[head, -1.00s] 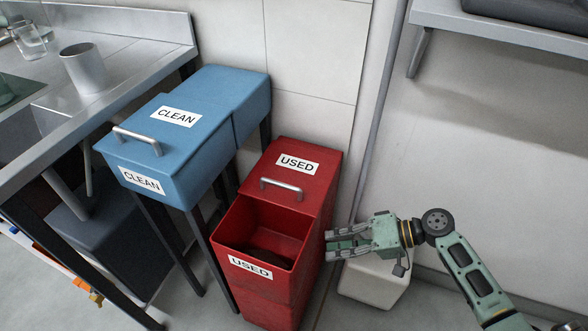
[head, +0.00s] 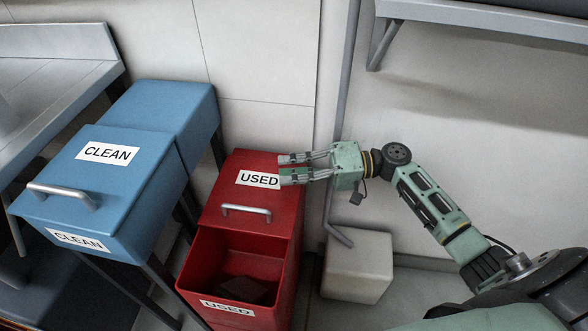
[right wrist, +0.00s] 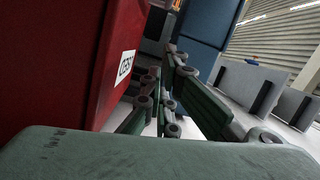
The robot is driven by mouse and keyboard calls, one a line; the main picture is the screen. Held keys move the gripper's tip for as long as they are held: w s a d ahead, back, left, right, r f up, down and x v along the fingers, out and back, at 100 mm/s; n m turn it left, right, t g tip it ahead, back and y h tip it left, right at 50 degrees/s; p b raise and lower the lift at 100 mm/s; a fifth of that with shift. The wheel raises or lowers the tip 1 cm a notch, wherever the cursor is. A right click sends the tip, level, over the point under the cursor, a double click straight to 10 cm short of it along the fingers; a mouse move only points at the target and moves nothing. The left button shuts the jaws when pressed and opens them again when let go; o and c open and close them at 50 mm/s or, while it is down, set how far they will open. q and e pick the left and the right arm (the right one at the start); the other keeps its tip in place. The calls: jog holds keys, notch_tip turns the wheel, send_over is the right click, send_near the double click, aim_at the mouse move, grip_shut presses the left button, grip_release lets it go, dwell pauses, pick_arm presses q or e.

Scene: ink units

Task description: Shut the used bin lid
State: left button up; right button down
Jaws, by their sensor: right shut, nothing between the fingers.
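The red used bin (head: 285,285) stands at the lower middle of the head view, its front part open. Its red lid (head: 222,190) sits back over the rear part, with a "USED" label (head: 258,180) and a metal handle (head: 246,210). A dark thing lies inside the opening. My right gripper (head: 283,170) is shut and empty at the lid's rear right, its fingers overlapping the label's right end in this view; I cannot tell whether they touch. In the right wrist view the fingers (right wrist: 160,85) show beside a red surface (right wrist: 65,60) with a label. My left gripper is out of view.
A blue clean bin (head: 100,180) with a handle stands to the left, shut. A pale block-shaped container (head: 358,268) stands on the floor at the right. A wall and a pipe (head: 346,70) are behind; a metal shelf (head: 480,28) is at upper right.

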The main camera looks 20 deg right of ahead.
aim_at(254, 223)
jog(key=x, duration=0.6)
jog(key=s+a, duration=0.2)
jog(key=shift+s+f, duration=0.35)
jog(key=shift+s+a+f, duration=0.1)
jog(key=shift+s+a, duration=0.05)
jog(key=shift+s, duration=0.15)
jog(key=shift+s+a+p, duration=0.35)
jog(key=shift+s, duration=0.1)
jog(key=s+a, duration=0.1)
jog(key=s+a+p, duration=0.1)
jog(key=s, duration=0.1)
jog(key=s+a, duration=0.1)
jog(key=shift+s+p, duration=0.2)
jog(key=shift+p, duration=0.15)
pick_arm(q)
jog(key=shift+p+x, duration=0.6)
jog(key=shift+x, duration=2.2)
pick_arm(e)
jog(key=s+a, duration=0.5)
jog(key=s, duration=0.2)
jog(key=shift+s, duration=0.35)
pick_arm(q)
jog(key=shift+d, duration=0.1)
